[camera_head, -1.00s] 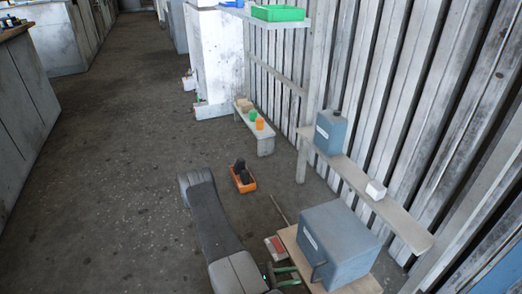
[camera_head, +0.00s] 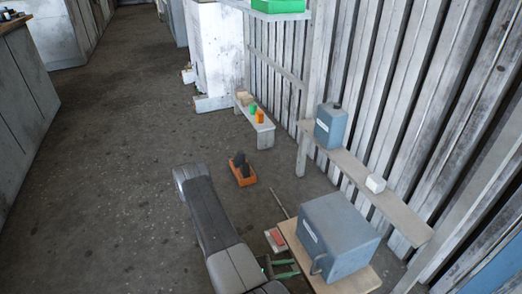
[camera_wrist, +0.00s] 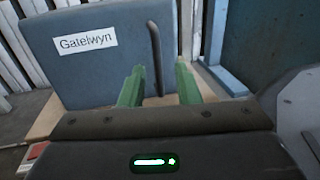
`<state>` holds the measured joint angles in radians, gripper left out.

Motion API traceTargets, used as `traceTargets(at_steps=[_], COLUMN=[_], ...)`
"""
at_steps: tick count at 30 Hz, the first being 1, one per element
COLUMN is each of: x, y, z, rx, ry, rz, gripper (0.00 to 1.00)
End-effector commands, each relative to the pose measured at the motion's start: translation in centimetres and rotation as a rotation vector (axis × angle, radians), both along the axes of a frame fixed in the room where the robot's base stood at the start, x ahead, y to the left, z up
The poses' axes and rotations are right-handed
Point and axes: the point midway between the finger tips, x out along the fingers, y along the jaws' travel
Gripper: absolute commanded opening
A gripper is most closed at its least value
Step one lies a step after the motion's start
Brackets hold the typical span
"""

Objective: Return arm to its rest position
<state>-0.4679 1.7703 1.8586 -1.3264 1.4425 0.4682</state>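My arm (camera_head: 212,220) reaches from the lower middle of the head view, bent low over the floor. My gripper (camera_head: 285,268) is beside the blue-grey box (camera_head: 340,235) with a dark lever, at its left. In the wrist view the two green fingers of my gripper (camera_wrist: 158,85) stand apart with a clear gap and nothing held. The box (camera_wrist: 100,75), labelled "Gatelwyn", is beyond the fingers. Its dark lever (camera_wrist: 154,55) shows in line with the gap, apparently behind the fingertips.
The box stands on a low wooden stand (camera_head: 352,284). A wall shelf (camera_head: 375,190) holds a blue canister (camera_head: 330,127) and a white block (camera_head: 375,184). An orange tray (camera_head: 241,177) with dark items lies on the floor. A small bench (camera_head: 262,127) stands farther back. Floor at left is clear.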

Motion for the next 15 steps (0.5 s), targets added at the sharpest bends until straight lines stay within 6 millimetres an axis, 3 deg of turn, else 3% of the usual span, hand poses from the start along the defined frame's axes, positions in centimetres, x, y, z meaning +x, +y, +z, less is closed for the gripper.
traceTargets(at_steps=[15], x=[0.9], y=[-4.6], z=[-0.1], rx=[0.000], ry=[-0.002], rz=[-0.002], gripper=[0.29])
